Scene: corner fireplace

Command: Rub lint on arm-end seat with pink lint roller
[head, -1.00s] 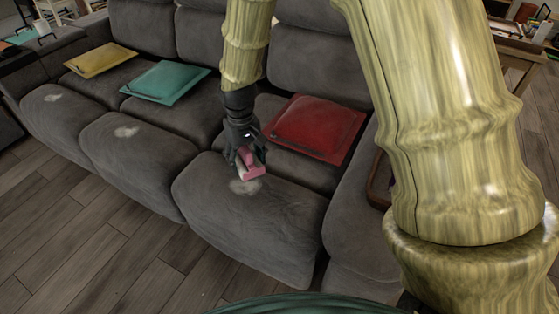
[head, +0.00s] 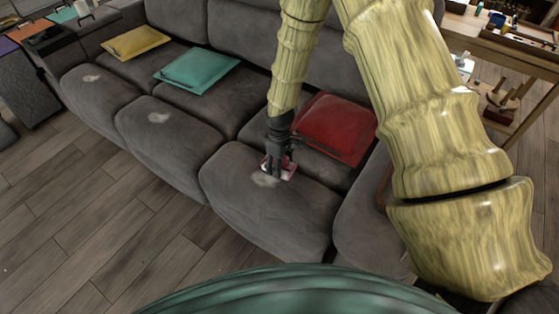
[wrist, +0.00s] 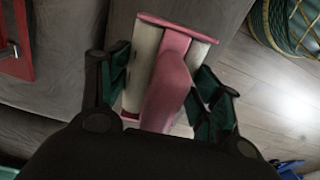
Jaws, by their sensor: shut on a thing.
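My gripper (head: 278,158) is shut on the pink lint roller (head: 284,172), at the seat nearest the sofa's right arm. In the wrist view the lint roller (wrist: 168,75) shows its pink handle between the fingers and a pale roll beyond. The arm-end seat (head: 270,211) is grey, with a pale lint patch (head: 265,180) just left of and below the roller. The roller is at or just above the seat beside the patch; contact cannot be told. Two more lint patches lie on the middle seat (head: 158,118) and the far-left seat (head: 91,78).
The sofa's right arm (head: 362,222) stands beside the seat. A wooden table (head: 470,38) with tools is at upper right. The wooden floor (head: 100,200) in front is clear.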

